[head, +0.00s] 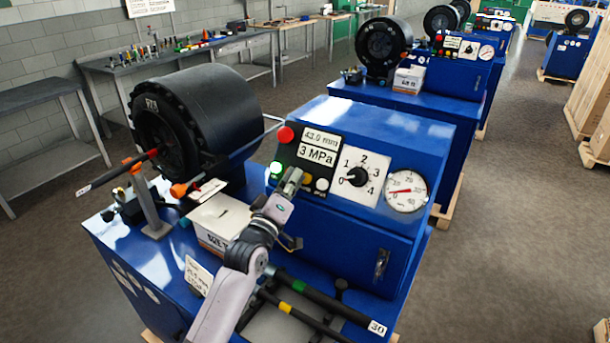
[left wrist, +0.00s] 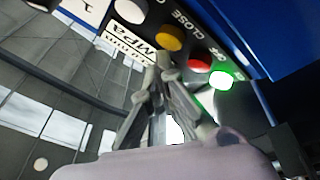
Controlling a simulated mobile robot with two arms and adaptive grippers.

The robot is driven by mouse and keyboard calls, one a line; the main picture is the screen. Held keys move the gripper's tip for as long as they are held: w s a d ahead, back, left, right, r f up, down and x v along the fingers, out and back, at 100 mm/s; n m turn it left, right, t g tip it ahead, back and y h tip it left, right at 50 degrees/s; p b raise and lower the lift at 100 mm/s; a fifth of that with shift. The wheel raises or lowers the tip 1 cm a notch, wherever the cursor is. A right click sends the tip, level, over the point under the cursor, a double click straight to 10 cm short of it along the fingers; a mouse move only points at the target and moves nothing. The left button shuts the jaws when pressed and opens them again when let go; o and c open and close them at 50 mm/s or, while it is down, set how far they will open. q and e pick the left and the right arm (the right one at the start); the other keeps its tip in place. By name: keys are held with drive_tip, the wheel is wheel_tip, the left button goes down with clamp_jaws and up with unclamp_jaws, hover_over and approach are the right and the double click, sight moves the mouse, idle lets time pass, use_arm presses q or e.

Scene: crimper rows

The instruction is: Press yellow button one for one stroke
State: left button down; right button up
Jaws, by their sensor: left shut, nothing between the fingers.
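The yellow button (head: 307,179) sits in the lower row of the black panel on the nearest blue crimper, between the gripper tip and a white button (head: 322,184). In the left wrist view the yellow button (left wrist: 169,38) is just beyond the fingertips, with CLOSE printed beside it. My left gripper (head: 294,174) is shut and empty at the panel; its fingertips (left wrist: 165,62) point at the yellow button. Whether they touch it I cannot tell. A red button (left wrist: 199,66) and the lit green button (left wrist: 221,79) lie to the right there.
A large red button (head: 286,134) and displays reading 43.0 mm and 3 MPa (head: 318,154) are above. A dial (head: 357,176) and a gauge (head: 406,191) are to the right. The black crimper head (head: 205,115) stands left. A white box (head: 219,217) lies beside my arm.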

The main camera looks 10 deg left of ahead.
use_arm(q)
drive_tip(key=shift+s+r, duration=0.15)
drive_tip(key=shift+s, duration=0.05)
drive_tip(key=s+r+p, duration=0.1)
drive_tip(key=s+a+r+p, duration=0.1)
drive_tip(key=p, duration=0.1)
drive_tip(key=s+p, duration=0.1)
drive_tip(key=s, duration=0.1)
drive_tip(key=shift+a+r, duration=0.35)
drive_tip(key=shift+r, duration=0.05)
drive_tip(key=shift+w, duration=0.1)
idle(2.1)
